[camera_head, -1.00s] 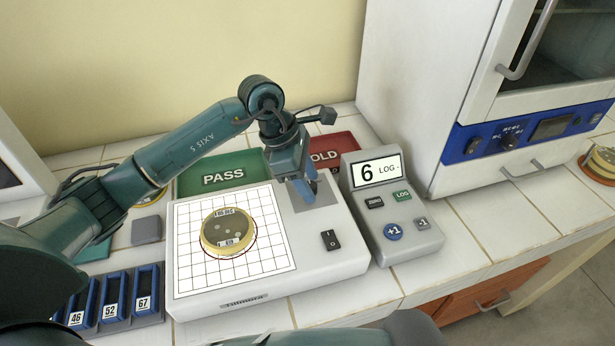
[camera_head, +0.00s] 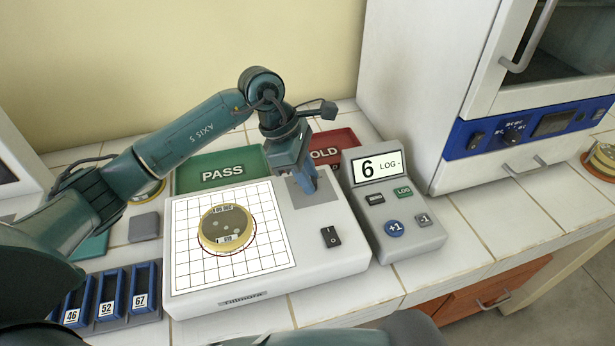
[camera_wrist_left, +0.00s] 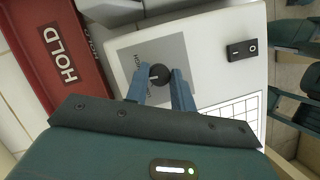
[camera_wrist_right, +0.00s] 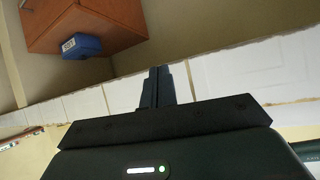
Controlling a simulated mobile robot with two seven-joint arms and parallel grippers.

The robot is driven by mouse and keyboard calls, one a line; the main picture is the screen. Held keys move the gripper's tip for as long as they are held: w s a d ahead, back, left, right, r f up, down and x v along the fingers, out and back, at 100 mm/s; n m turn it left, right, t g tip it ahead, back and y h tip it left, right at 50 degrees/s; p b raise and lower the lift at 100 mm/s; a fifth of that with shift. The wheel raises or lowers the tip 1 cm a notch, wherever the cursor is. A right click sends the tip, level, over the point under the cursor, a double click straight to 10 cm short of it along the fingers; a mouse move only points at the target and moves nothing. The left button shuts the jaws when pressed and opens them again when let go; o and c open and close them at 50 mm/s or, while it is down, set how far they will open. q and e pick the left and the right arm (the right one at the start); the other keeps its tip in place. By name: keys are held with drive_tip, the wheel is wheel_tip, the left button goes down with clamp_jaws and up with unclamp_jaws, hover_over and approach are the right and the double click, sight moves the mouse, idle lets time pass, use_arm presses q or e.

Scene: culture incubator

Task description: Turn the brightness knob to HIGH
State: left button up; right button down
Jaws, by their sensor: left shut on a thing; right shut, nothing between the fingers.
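The brightness knob (camera_wrist_left: 159,74) is a round black knob with a light pointer line, on a grey panel of the white colony-counter box (camera_head: 330,270). My left gripper (camera_wrist_left: 160,92) has its two blue fingers around the knob and is shut on it. In the head view the left gripper (camera_head: 305,188) comes down over the grey panel (camera_head: 326,190) and hides the knob. The panel's lettering is mostly covered, so I cannot read the setting. My right gripper (camera_wrist_right: 157,88) is shut and empty, away from the box.
A dish (camera_head: 227,228) sits on the lit grid. A black rocker switch (camera_head: 331,237) is near the knob. The counter display (camera_head: 376,168) reads 6. Green PASS (camera_head: 222,172) and red HOLD (camera_head: 335,143) trays lie behind. The incubator (camera_head: 415,90) stands to the right.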

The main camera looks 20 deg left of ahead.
use_arm(q)
drive_tip(key=m+b, duration=0.2)
drive_tip(key=shift+w+f+g+b, duration=0.2)
drive_tip(key=shift+g+b, duration=0.2)
drive_tip(key=shift+m+g+b, duration=0.3)
drive_tip(key=shift+m+b, duration=0.55)
drive_tip(key=shift+m, duration=0.05)
drive_tip(key=m+g+b, duration=0.1)
drive_tip(key=m+b, duration=0.1)
drive_tip(key=shift+r+m, duration=0.1)
drive_tip(key=shift+m, duration=0.3)
drive_tip(key=shift+r+m+y+b, duration=0.1)
drive_tip(key=shift+m+y+b, duration=0.2)
drive_tip(key=shift+m+b, duration=0.35)
use_arm(e)
drive_tip(key=shift+m+t+y, duration=0.3)
drive_tip(key=shift+m+y, duration=0.2)
drive_tip(key=shift+m, duration=0.1)
drive_tip(key=f, duration=0.1)
drive_tip(key=a+f, duration=0.1)
drive_tip(key=f, duration=0.1)
drive_tip(key=shift+w+a+f, duration=0.2)
drive_tip(key=shift+w+f, duration=0.15)
drive_tip(key=shift+w, duration=0.05)
drive_tip(key=shift+s, duration=0.1)
use_arm(q)
drive_tip(key=o, duration=1)
drive_tip(key=shift+g, duration=0.3)
